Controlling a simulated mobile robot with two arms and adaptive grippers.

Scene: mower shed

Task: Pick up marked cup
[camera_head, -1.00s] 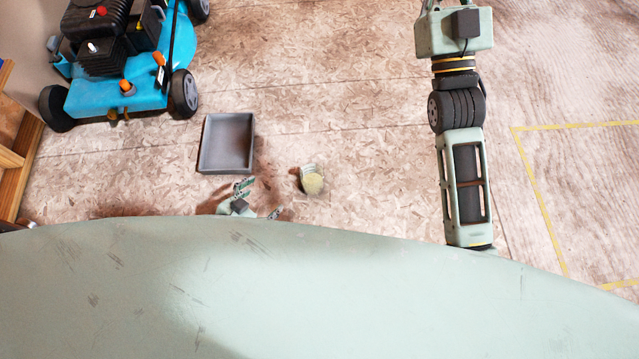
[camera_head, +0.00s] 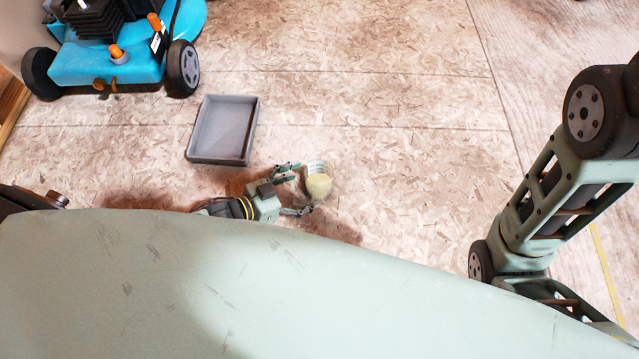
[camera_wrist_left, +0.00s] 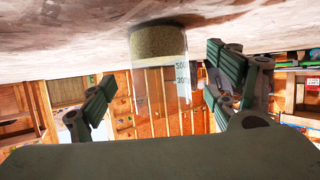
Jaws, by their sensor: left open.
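The marked cup (camera_head: 318,183) is clear, with printed marks and a yellowish grainy part. It stands on the board floor, right of the tray. In the left wrist view, which is upside down, the cup (camera_wrist_left: 160,75) sits between the fingers, with its grainy end against the floor and its clear part showing number marks. My left gripper (camera_head: 299,189) is open, its fingers pointing right at the cup, one fingertip on the far side and one on the near side. I cannot tell whether they touch it. My right gripper is out of view.
A grey open tray (camera_head: 246,155) lies empty just behind and left of my left gripper. A blue mower (camera_head: 110,60) stands at the far left. The floor behind and right of the cup is clear. My right arm is at the right.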

